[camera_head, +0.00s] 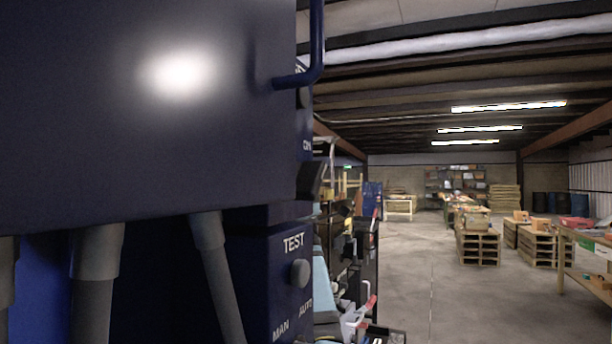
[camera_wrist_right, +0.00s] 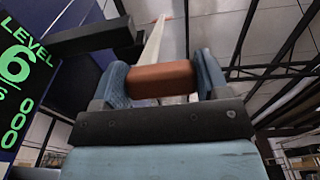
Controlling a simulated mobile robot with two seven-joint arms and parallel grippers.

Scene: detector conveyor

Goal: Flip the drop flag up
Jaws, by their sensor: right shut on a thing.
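My right gripper (camera_wrist_right: 162,80) shows in the right wrist view, its two light blue fingers shut on an orange-brown bar (camera_wrist_right: 162,78). The bar lies crosswise between the fingers; it may be part of the drop flag, but I cannot tell for sure. A pale tapered strip (camera_wrist_right: 155,45) rises behind the bar; whether they are joined is unclear. In the head view a large dark blue housing (camera_head: 120,130) fills the left, and no flag can be made out. My left gripper is not in view.
A dark panel with green "LEVEL 6" lettering (camera_wrist_right: 22,70) and a black arm (camera_wrist_right: 90,40) stand left of the right gripper. Grey cables (camera_head: 95,270) hang below the housing, beside a TEST panel (camera_head: 285,275) with a knob. Open floor (camera_head: 420,290) and pallets (camera_head: 478,245) lie to the right.

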